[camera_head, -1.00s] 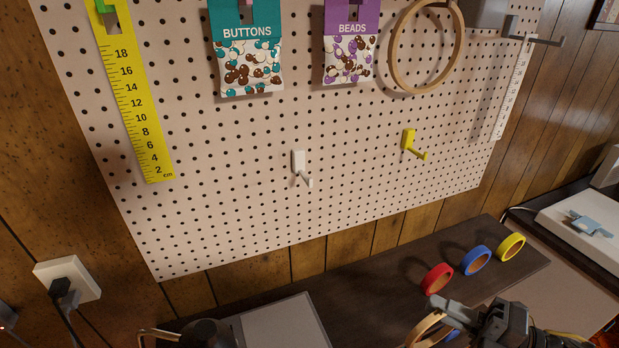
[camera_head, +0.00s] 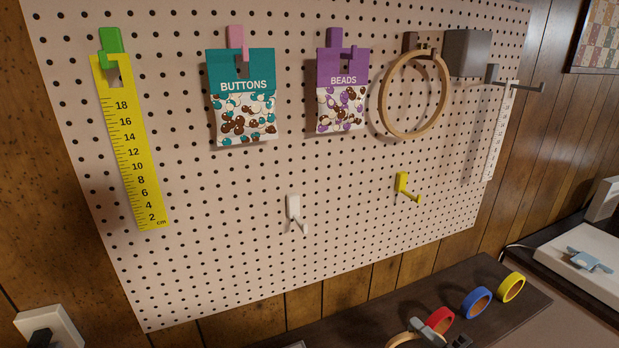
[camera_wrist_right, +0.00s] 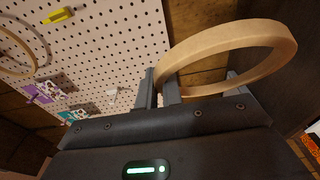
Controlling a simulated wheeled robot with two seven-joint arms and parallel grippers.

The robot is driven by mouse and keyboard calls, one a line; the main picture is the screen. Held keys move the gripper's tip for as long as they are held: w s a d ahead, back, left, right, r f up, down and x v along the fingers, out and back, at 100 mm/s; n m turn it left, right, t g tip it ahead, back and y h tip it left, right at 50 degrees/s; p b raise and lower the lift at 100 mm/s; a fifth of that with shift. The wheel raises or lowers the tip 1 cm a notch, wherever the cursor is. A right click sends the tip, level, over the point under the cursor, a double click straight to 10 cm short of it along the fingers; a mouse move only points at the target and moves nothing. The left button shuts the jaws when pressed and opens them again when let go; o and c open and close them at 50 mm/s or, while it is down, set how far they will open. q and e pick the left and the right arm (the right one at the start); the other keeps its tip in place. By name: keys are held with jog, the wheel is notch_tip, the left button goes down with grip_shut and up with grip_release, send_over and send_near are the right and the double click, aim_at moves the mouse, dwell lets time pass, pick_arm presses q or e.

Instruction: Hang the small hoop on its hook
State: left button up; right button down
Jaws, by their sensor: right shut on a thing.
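The small wooden hoop (camera_wrist_right: 228,52) is held in my right gripper (camera_wrist_right: 160,76), whose fingers are shut on its rim. In the head view the hoop (camera_head: 402,338) and right gripper (camera_head: 443,331) show only partly at the bottom edge, below the pegboard and in front of the red tape. On the pegboard (camera_head: 230,190) are an empty white hook (camera_head: 294,210) and an empty yellow hook (camera_head: 404,185). A larger wooden hoop (camera_head: 385,96) hangs at upper right from a brown hook (camera_head: 415,42). My left gripper is not in view.
A yellow ruler (camera_head: 133,160), a buttons bag (camera_head: 243,95) and a beads bag (camera_head: 342,85) hang on the board. Red (camera_head: 440,320), blue (camera_head: 476,301) and yellow (camera_head: 511,287) tape rolls stand on a dark shelf (camera_head: 380,318). A dark hook (camera_head: 517,85) sticks out at right.

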jog(key=w+r+m+h, duration=0.1)
jog(key=m+h, duration=0.1)
jog(key=r+m+t+h, duration=0.1)
jog(key=h, duration=0.2)
jog(key=w+m+t+h, duration=0.1)
jog(key=m+h, duration=0.1)
jog(key=h, duration=0.1)
jog(key=shift+w+r+m, duration=0.3)
jog(key=shift+w+r, duration=0.05)
jog(key=shift+r, duration=0.05)
